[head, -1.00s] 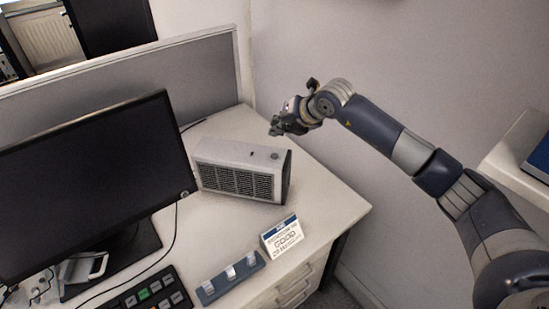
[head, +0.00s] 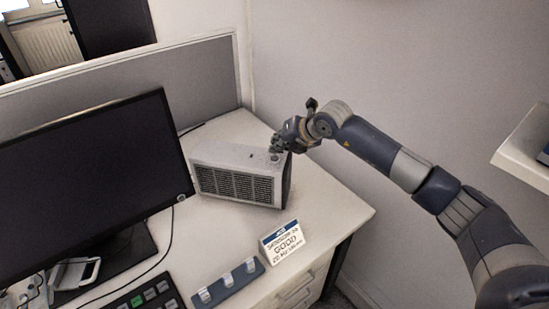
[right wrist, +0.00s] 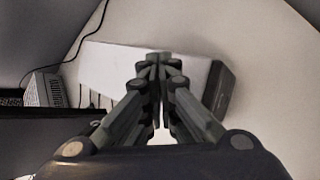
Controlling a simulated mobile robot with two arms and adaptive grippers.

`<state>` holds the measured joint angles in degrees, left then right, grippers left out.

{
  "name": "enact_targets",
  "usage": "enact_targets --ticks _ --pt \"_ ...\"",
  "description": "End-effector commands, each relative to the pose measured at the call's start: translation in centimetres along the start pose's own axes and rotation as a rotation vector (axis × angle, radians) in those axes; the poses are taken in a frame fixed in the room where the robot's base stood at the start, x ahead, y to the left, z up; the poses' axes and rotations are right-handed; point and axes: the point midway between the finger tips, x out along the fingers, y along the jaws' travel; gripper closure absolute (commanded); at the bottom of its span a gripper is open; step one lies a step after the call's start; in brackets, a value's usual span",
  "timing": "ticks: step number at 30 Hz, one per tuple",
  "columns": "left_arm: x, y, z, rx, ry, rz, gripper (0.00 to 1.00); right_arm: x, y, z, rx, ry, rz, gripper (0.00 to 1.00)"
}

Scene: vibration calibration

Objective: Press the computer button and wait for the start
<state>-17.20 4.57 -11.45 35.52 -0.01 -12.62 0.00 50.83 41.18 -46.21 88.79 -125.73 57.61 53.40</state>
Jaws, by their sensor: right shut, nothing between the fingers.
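The computer (head: 238,178) is a small white box with a dark grille, standing on the desk to the right of the monitor (head: 90,185). Its button (head: 274,157) is a small round spot on top near the right end. My right gripper (head: 276,147) is shut and empty, with its fingertips right at the button; whether they touch it I cannot tell. In the right wrist view the shut fingers (right wrist: 158,62) lie over the white top of the computer (right wrist: 108,62) and hide the button. My left gripper is not in view.
A dark keypad (head: 150,298) lies before the monitor. A grey partition (head: 190,85) and a wall close the back. The desk (head: 325,205) is clear right of the computer.

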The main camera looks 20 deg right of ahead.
Motion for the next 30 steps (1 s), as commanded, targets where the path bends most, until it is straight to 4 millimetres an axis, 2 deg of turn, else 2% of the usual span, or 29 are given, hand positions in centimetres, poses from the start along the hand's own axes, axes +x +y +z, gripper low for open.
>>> enact_targets --ticks 24,30 --pt "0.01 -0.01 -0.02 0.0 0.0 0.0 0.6 0.01 0.0 -0.01 0.0 0.0 0.0 1.0" --pt "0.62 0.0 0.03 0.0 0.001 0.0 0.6 0.42 -0.3 -0.33 0.0 0.001 0.0 1.0"
